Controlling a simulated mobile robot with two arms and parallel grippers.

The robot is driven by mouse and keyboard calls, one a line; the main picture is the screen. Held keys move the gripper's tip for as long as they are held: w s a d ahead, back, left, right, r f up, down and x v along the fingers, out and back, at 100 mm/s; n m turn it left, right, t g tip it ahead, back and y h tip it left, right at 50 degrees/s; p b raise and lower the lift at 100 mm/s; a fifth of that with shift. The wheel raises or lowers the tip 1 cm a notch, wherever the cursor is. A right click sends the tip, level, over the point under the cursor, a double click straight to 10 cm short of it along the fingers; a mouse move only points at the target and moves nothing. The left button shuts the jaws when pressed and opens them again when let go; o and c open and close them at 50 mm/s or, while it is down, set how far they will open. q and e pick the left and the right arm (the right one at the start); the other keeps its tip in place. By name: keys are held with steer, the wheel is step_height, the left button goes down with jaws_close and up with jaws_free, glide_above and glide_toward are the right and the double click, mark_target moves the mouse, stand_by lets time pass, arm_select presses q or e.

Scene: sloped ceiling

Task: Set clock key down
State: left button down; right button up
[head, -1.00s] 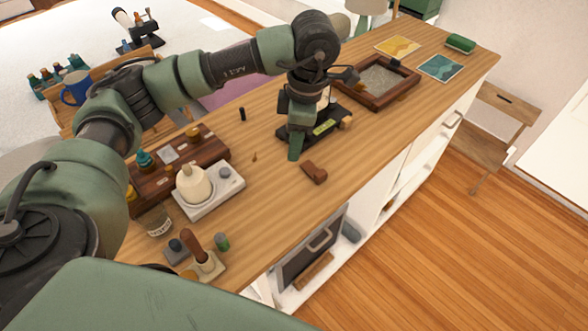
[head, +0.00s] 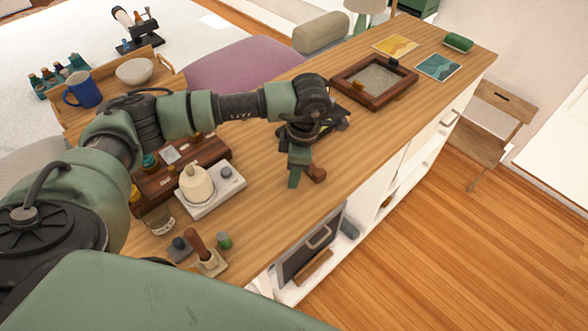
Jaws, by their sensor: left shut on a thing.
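My left gripper (head: 293,179) points down low over the wooden counter (head: 335,190), just left of a small brown wooden piece (head: 317,172). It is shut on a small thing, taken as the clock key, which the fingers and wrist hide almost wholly. I cannot tell whether the key touches the counter. The gripper and the brown piece overlap in the picture, and I cannot tell whether they touch. My right gripper is not in view.
A wood-framed tray (head: 402,94) stands behind the gripper, with a dark stand (head: 338,122) partly hidden by my wrist. The counter's front edge lies right of the gripper; bare wood lies in front.

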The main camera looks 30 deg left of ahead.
arm_select(q)
steer(key=shift+f, duration=0.2)
steer(key=c, duration=1)
jaws_free()
steer(key=shift+r, duration=0.1)
steer(key=shift+o, duration=0.5)
steer(key=shift+r, duration=0.25)
steer(key=shift+w+r, duration=0.1)
steer(key=shift+r, duration=0.2)
step_height(320, 180, up, 11)
steer(key=d+b, duration=0.1)
steer(key=b, duration=0.2)
steer(key=shift+w+d, duration=0.2)
steer(key=shift+w, duration=0.05)
